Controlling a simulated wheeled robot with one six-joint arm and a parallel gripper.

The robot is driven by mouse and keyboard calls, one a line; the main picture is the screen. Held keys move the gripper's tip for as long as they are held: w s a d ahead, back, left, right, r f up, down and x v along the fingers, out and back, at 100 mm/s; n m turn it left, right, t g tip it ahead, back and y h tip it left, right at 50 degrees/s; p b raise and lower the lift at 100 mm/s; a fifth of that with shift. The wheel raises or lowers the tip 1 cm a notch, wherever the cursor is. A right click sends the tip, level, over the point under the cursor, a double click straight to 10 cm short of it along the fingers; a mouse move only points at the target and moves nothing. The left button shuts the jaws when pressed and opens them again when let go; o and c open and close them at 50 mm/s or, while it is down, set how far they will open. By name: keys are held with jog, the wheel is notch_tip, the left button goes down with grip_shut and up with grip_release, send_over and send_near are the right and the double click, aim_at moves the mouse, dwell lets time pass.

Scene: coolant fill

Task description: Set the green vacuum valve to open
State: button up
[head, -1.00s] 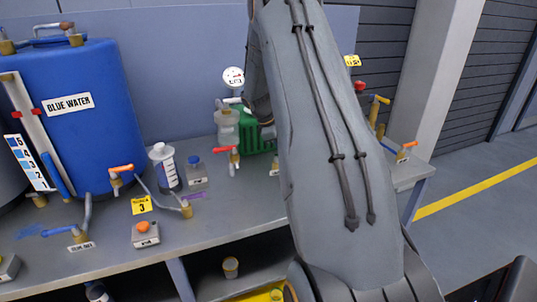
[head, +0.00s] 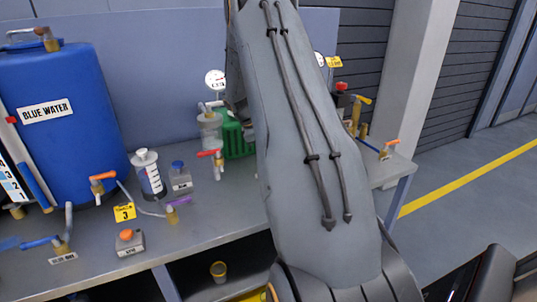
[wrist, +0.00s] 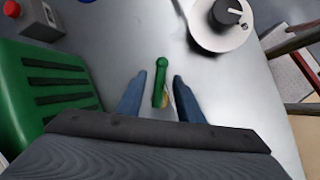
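The green valve handle (wrist: 161,75) shows in the wrist view, with a brass-coloured part just visible under its lower end. My gripper (wrist: 159,80) is open, with one blue-grey finger on each side of the handle. I see gaps between the handle and both fingers; the height between them is hard to judge. In the head view my arm hides the green valve and my gripper.
A green ribbed box (wrist: 50,90) stands left of my gripper, with a red button (wrist: 38,6) behind it. A round dial with a black knob (wrist: 226,14) is at upper right. The blue water tank (head: 60,100) and orange-handled valves stand on the bench.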

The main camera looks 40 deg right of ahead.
jog(key=b+v, duration=0.2)
jog(key=v, duration=0.5)
jog(key=shift+r, duration=0.3)
jog(key=shift+a, duration=0.15)
